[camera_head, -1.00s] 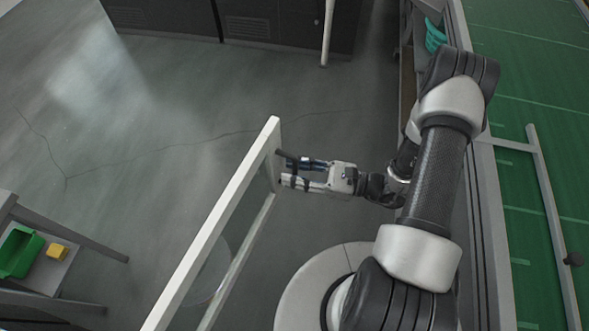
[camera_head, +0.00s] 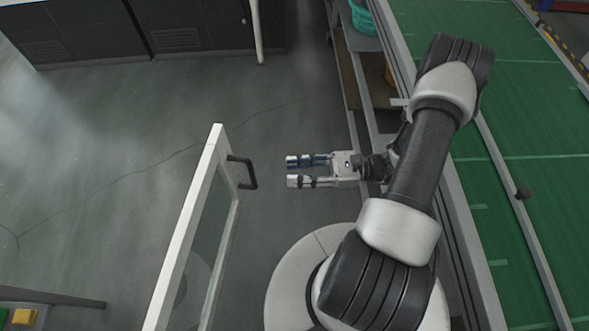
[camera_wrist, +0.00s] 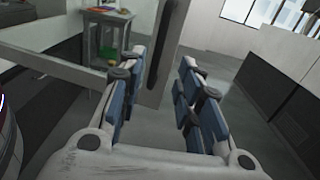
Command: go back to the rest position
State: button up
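My gripper (camera_head: 290,171) is open and empty in the head view, its two fingers pointing left over the floor. A clear gap separates it from the black handle (camera_head: 247,172) on the white-framed glass door (camera_head: 180,240) to its left. In the wrist view my gripper (camera_wrist: 158,85) shows its two blue-padded fingers apart with nothing between them. The door's frame and dark handle (camera_wrist: 160,55) stand beyond the fingertips there.
A green conveyor (camera_head: 520,150) with a metal rail runs along the right. A shelf with a teal item (camera_head: 362,17) is at the top. Dark cabinets (camera_head: 150,30) line the back. A small table with a yellow block (camera_head: 24,317) is at lower left. Grey floor lies open between.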

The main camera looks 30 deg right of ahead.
dwell(0.3)
jog(key=s+a+r+n+g+h, duration=0.1)
jog(key=s+a+r+n+h, duration=0.1)
jog(key=r+n+h, duration=0.3)
jog(key=s+a+r+n+g+h, duration=0.1)
jog(key=s+r+n+h, duration=0.3)
jog(key=r+n, duration=0.6)
jog(key=s+a+r+n+h, duration=0.2)
jog(key=s+r+n+h, duration=0.2)
jog(key=r+n+h, duration=0.3)
notch_tip(320, 180, up, 4)
jog(key=shift+a+f+n+g, duration=0.15)
jog(key=shift+a+n+g, duration=0.25)
jog(key=shift+n, duration=0.1)
jog(key=shift+a, duration=0.15)
